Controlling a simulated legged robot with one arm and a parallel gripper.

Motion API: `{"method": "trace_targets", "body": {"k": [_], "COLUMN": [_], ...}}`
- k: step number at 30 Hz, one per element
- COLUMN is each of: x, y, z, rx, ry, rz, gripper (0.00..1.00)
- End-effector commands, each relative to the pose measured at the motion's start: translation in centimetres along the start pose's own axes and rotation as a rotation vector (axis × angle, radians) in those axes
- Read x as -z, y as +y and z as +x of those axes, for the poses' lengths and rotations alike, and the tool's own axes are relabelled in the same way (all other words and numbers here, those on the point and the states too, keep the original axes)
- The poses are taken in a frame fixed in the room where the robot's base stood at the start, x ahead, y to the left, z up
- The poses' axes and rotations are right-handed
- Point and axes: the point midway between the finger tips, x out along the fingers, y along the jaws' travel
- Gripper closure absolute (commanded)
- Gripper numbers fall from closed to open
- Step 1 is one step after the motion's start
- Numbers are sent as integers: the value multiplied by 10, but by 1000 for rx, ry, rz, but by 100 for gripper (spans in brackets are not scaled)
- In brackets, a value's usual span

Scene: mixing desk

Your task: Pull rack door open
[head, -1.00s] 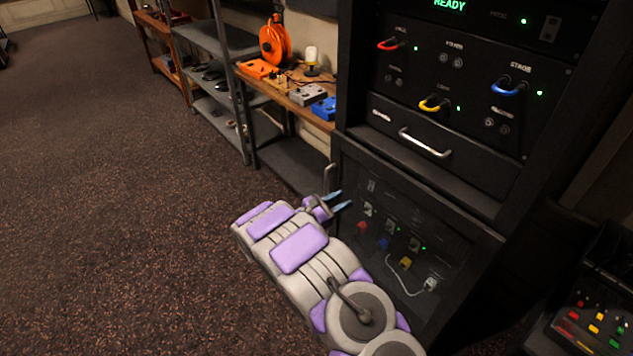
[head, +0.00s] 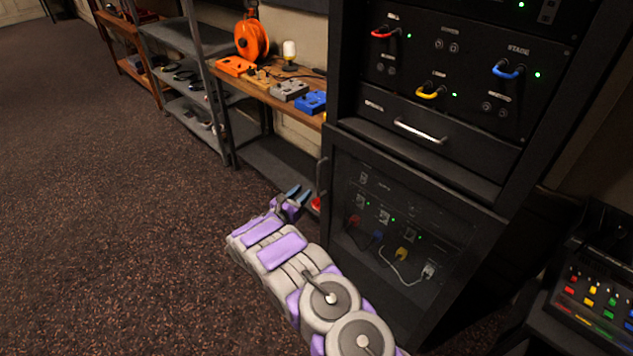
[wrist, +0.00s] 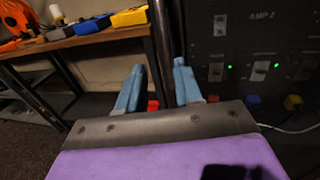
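The rack door (head: 352,225) is the dark see-through lower panel of the black rack, and it looks closed. Its upright dark handle (head: 321,176) is at the door's left edge. My gripper (head: 299,194) is just left of and a little below the handle in the head view, with its blue fingers apart. In the wrist view my gripper (wrist: 158,88) is open, and a dark upright bar (wrist: 163,40) shows between and beyond the fingertips. I cannot tell whether a finger touches it. Nothing appears to be gripped.
A drawer with a silver handle (head: 420,131) is above the door. A wooden bench (head: 262,92) with an orange reel (head: 251,40) and several small boxes stands left of the rack. A small red object (head: 316,204) is near my fingers. A mixing console (head: 598,300) is at right. Carpet at left is clear.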

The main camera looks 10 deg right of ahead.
Motion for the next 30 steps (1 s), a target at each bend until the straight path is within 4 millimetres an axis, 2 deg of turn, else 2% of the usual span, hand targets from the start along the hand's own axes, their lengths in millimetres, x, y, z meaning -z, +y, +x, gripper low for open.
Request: {"method": "trace_targets", "body": {"k": [1,6,12,20,27,30], "x": [2,1,0,-2,-2,-2], "y": [-3,-8,-10,-2,-6,-8], "z": [13,51,80,89,92,94], "rx": [5,6,6,3,2,2], "ry": [2,6,6,-1,2,4], "rz": [3,12,11,2,6,9], "gripper": [65,65,65,65,65,72]}}
